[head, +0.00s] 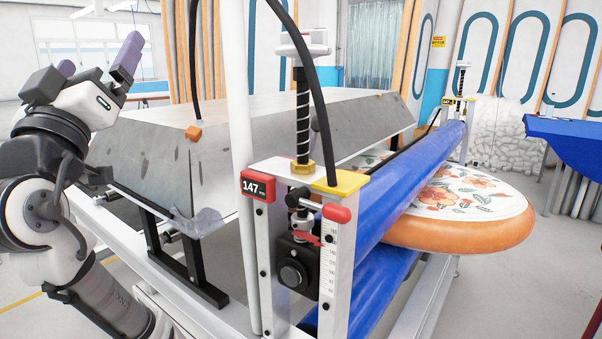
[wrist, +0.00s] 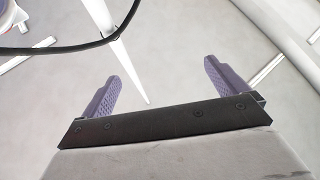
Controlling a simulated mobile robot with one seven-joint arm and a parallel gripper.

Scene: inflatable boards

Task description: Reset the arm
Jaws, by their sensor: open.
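My arm (head: 45,195) stands at the left edge of the head view, bent, with its end raised beside the large grey metal block. My gripper (head: 100,54) is at the upper left, with its two purple fingers spread apart and nothing between them. In the wrist view my gripper (wrist: 158,72) also shows open and empty. Pale floor, a white post (wrist: 118,45) and a black cable (wrist: 60,50) lie beyond the fingers there.
The grey metal block (head: 150,165) is close to the right of my arm. A roller machine with blue rollers (head: 400,185), a red 147 display (head: 257,187) and a white post (head: 240,110) stands mid-view. A round floral inflatable board (head: 470,205) rests beyond the rollers. Open floor is at the right.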

